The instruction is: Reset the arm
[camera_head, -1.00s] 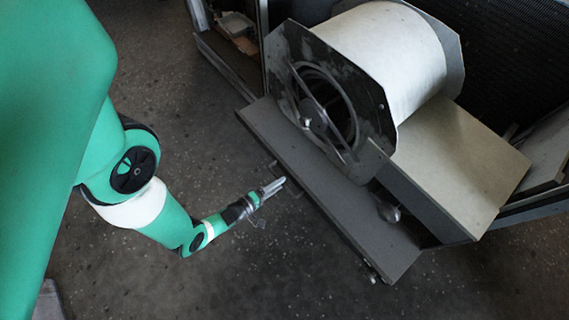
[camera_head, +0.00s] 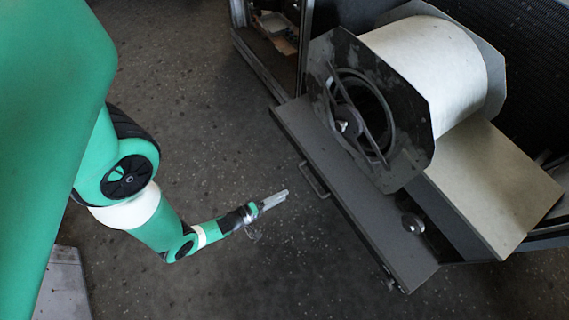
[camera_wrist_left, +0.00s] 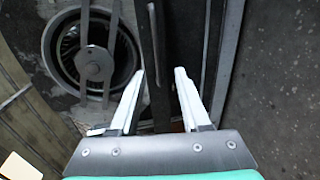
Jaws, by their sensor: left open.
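My left gripper (camera_head: 272,203) is over the bare floor, left of the machine, in the head view. Its fingers are apart and nothing shows between them. It appears clear of the drawer handle (camera_head: 314,181) to its right. In the left wrist view, the two pale fingers of my left gripper (camera_wrist_left: 160,73) are spread, with empty space between the tips. My left arm (camera_head: 155,220) is bent and reaches in from the left. My right gripper is not in view.
An open cabinet (camera_head: 272,45) stands at the top. Dark floor (camera_head: 200,100) between arm and machine is clear.

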